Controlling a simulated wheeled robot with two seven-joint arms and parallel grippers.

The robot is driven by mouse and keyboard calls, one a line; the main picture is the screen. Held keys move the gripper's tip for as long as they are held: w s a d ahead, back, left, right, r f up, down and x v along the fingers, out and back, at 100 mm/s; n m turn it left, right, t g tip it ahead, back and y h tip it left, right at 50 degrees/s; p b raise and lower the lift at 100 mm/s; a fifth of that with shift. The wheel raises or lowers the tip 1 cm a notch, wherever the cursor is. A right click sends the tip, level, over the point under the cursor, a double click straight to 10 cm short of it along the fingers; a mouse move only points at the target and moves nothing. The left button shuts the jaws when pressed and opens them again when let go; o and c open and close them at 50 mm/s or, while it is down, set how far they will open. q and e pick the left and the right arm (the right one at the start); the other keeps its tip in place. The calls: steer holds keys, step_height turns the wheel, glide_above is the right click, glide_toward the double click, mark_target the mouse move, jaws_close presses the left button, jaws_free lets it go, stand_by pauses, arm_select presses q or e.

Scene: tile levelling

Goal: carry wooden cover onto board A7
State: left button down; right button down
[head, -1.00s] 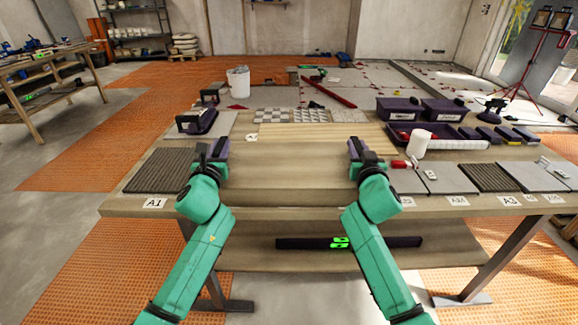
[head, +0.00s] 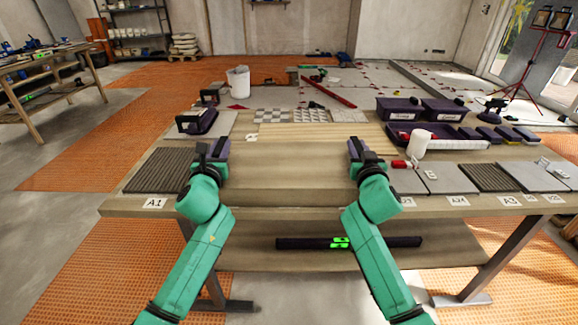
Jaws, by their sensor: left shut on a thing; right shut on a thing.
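A wide brown wooden panel (head: 288,172), which looks like the wooden cover, spans the space between my two grippers at the middle of the table. Its colour is close to the tabletop, so its edges and its height above the table are hard to tell. My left gripper (head: 213,152) is shut on its left side. My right gripper (head: 362,153) is shut on its right side. A pale slatted board (head: 325,137) lies just behind the panel. No A7 label is readable, so I cannot tell which board is A7.
A dark ribbed board (head: 160,170) lies left, by the A1 label (head: 154,203). Grey boards (head: 447,180) and another ribbed board (head: 484,178) lie right. A white cup (head: 419,144), dark bins (head: 443,109) and patterned tiles (head: 310,116) stand behind. A level (head: 390,242) lies on the lower shelf.

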stand_by(0.5)
